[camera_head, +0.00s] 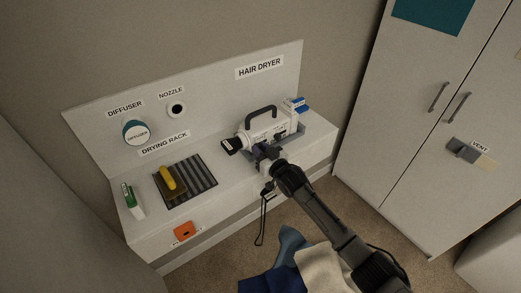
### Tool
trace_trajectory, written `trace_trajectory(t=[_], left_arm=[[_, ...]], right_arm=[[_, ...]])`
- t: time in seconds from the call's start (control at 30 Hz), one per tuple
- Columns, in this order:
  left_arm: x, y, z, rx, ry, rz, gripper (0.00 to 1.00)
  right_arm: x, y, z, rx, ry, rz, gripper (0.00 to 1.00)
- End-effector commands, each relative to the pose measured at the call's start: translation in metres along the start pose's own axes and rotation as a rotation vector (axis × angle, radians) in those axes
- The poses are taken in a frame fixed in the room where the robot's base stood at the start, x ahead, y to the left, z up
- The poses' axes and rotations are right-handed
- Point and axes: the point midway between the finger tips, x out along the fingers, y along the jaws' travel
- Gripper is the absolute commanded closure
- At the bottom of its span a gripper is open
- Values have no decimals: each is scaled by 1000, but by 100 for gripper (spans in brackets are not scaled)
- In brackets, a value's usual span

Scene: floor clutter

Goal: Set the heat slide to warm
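The white hair dryer (262,135) with a black top handle and black front nozzle rests in a grey holder (302,130) at the right of the shelf, below the HAIR DRYER label. Small dark controls show on its side, but the heat slide and its setting are too small to tell. My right gripper (262,157) is at the near side of the dryer, close to its lower body. Its fingers are small and partly hidden, so I cannot tell if they touch the dryer or are open. My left gripper is not in view.
A striped drying rack (197,183) with a yellow item (168,178) lies left on the shelf. A green-white box (131,200) stands at the left end. A black strap (263,218) hangs at the shelf front. A cabinet (425,120) stands right; cloths (322,270) lie below.

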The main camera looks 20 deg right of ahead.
Motion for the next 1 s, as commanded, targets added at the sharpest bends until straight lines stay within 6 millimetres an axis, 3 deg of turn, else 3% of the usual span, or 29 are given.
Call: trace_trajectory(t=[0.2, 0.53, 0.77, 1.0], left_arm=[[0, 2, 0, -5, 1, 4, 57], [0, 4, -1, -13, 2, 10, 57], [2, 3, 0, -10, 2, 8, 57], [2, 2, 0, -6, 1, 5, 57]], right_arm=[[0, 0, 0, 0, 0, 0, 100], [0, 0, 0, 0, 0, 0, 100], [0, 21, 1, -3, -2, 2, 100], [0, 20, 0, 0, -1, 0, 100]])
